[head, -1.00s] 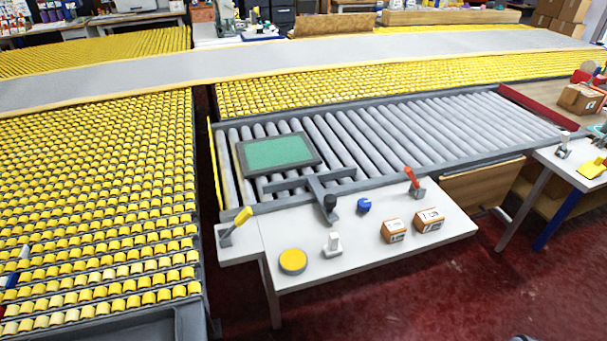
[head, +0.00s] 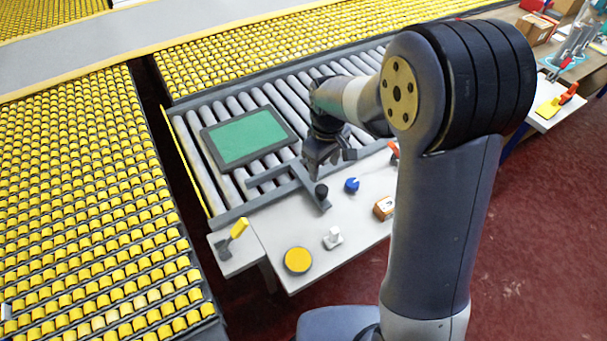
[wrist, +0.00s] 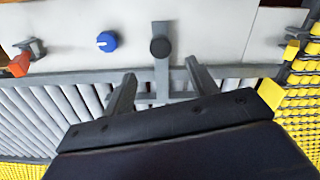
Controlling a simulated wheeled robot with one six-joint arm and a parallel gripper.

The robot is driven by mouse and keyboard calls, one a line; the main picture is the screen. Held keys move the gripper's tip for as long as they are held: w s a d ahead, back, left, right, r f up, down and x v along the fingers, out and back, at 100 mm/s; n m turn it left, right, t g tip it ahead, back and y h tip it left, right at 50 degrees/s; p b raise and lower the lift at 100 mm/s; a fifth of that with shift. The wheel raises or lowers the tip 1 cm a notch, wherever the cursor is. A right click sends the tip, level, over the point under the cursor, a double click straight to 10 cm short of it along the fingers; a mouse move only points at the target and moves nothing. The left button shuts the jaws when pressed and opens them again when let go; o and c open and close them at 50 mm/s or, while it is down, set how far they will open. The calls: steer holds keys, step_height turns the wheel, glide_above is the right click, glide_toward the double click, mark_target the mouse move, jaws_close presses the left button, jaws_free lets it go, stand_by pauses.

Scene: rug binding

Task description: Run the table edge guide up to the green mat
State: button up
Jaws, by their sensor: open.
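The guide (head: 266,175) is a grey T-shaped piece with a black knob (head: 321,191) on its stem. Its crossbar lies over the rollers and its stem reaches onto the white table. The green mat (head: 248,137) lies in a dark frame on the rollers, beyond the crossbar, with a short gap between. My gripper (head: 326,168) is open and empty, just above the guide near the knob. In the wrist view my fingers (wrist: 160,75) stand on either side of the stem (wrist: 161,84), apart from it. The mat is hidden in the wrist view.
On the white table (head: 268,235) are a blue knob (head: 351,185), a yellow disc (head: 298,260), a white fixture (head: 333,238) and a small box (head: 383,208). A yellow-handled clamp (head: 235,235) stands at the left corner. My arm hides the table's right part.

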mark_target(321, 188)
steer(key=shift+w+a+f, duration=0.15)
steer(key=shift+a+f, duration=0.05)
steer(key=shift+a, duration=0.05)
step_height(321, 188, down, 10)
steer(key=shift+d+f+p, duration=0.1)
steer(key=shift+f+p, duration=0.15)
steer(key=shift+p, duration=0.5)
jaws_close()
